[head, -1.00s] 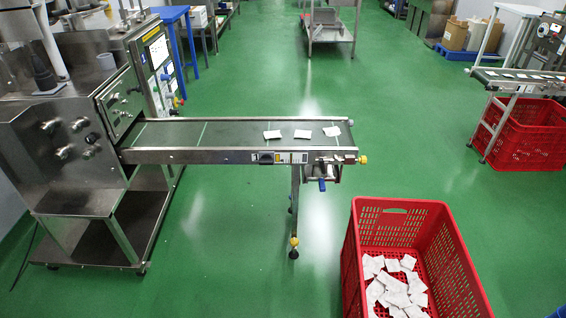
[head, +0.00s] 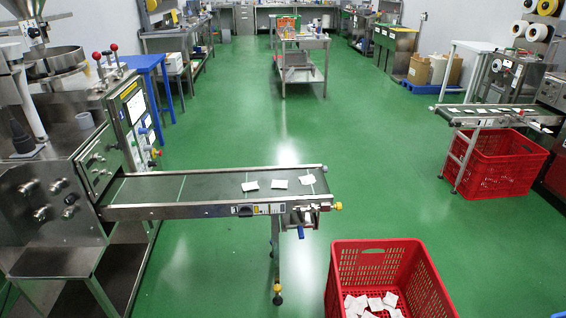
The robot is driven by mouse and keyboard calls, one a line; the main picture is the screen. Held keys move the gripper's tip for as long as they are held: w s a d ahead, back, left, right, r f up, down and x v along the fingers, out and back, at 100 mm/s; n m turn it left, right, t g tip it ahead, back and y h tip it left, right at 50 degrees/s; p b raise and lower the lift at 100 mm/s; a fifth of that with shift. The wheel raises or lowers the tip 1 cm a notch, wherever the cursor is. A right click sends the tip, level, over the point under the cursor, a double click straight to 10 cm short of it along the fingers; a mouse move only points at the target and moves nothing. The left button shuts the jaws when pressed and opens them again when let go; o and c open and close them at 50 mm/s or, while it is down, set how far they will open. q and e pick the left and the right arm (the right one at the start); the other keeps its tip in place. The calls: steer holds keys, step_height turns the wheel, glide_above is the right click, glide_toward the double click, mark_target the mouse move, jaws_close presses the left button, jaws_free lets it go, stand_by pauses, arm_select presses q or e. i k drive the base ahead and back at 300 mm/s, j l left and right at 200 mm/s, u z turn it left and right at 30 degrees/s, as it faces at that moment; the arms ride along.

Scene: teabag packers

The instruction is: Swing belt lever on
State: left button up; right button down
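The conveyor belt (head: 150,187) runs right from the steel packing machine (head: 50,210). Three white teabags (head: 279,184) lie apart near its right end. A dark switch or lever (head: 242,210) sits on the belt's front side rail beside small labels. A blue handle (head: 300,232) hangs under the belt's right end, and a yellow knob (head: 338,206) sticks out there. Two red-knobbed levers (head: 114,47) stand upright on the machine. I cannot tell for sure which of these is the belt lever or how it is set. Neither gripper is in view.
A red crate (head: 350,252) with several teabags stands on the floor below the belt's right end. Another belt (head: 480,117) and red crate (head: 500,163) stand at the right. A steel trolley (head: 290,45) is at the back. The green floor between is clear.

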mark_target(302, 221)
steer(key=i+j+z, duration=0.1)
steer(key=z, duration=0.3)
steer(key=j+z, duration=0.1)
steer(key=z, duration=0.3)
steer(key=i+j+z, duration=0.1)
steer(key=z, duration=0.3)
steer(key=j+z, duration=0.15)
steer(key=z, duration=0.25)
steer(key=j+z, duration=0.35)
steer(key=j, duration=0.6)
steer(key=j+z, duration=0.4)
steer(key=j, duration=1)
steer(key=k+j, duration=0.1)
steer(key=j, duration=0.25)
